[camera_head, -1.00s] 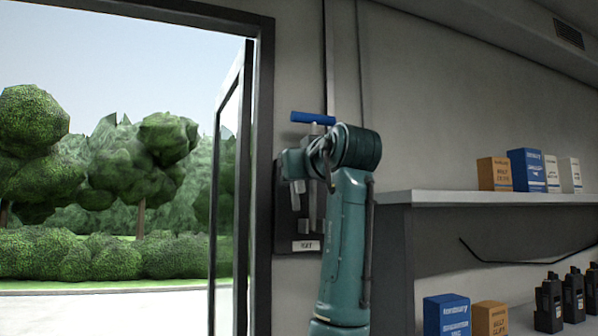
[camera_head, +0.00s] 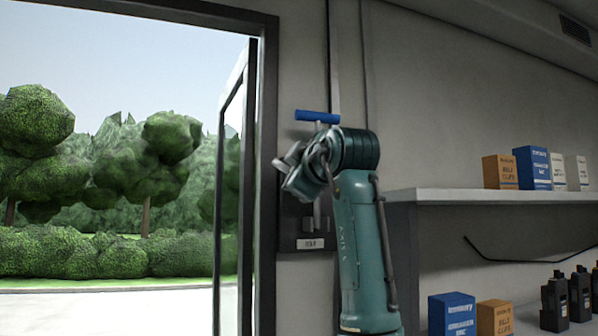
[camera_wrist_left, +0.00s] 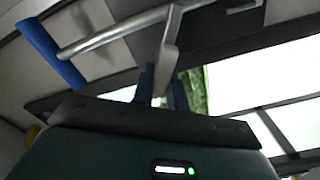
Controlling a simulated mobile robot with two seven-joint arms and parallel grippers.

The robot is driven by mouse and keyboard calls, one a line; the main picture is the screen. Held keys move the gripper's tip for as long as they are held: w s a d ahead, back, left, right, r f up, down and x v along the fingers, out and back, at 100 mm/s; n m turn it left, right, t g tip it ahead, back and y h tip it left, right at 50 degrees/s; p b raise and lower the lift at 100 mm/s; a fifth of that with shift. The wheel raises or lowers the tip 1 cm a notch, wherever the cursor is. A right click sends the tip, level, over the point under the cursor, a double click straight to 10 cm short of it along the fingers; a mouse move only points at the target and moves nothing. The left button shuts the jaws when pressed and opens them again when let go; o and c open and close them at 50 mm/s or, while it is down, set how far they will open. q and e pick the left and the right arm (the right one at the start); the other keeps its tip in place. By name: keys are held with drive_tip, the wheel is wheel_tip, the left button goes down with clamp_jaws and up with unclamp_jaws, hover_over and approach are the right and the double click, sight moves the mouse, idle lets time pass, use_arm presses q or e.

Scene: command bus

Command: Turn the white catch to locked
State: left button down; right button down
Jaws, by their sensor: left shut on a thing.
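In the left wrist view, the pale catch (camera_wrist_left: 170,48) runs down from a dark plate (camera_wrist_left: 215,30) into my left gripper (camera_wrist_left: 162,88). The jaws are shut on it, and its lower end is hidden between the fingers. In the head view, my left gripper (camera_head: 289,172) is at the dark wall plate (camera_head: 290,226) beside the door frame, tilted over. The catch cannot be made out clearly there, as the gripper and wrist cover much of the plate. My right gripper is not in view.
A blue-ended T-handle (camera_head: 317,117) stands just above my wrist; its blue bar also shows in the left wrist view (camera_wrist_left: 50,52). The open doorway and door leaf (camera_head: 234,180) are left. A shelf (camera_head: 470,195) with boxes is right. A small label (camera_head: 311,243) sits low on the plate.

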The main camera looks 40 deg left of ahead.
use_arm(q)
drive_tip(key=n, duration=0.6)
drive_tip(key=shift+s+f, duration=0.1)
drive_tip(key=shift+f, duration=0.3)
drive_tip(key=shift+n, duration=0.3)
drive_tip(key=c, duration=1.4)
unclamp_jaws()
drive_tip(key=b+v, duration=0.3)
drive_tip(key=v, duration=1)
drive_tip(key=shift+b, duration=0.3)
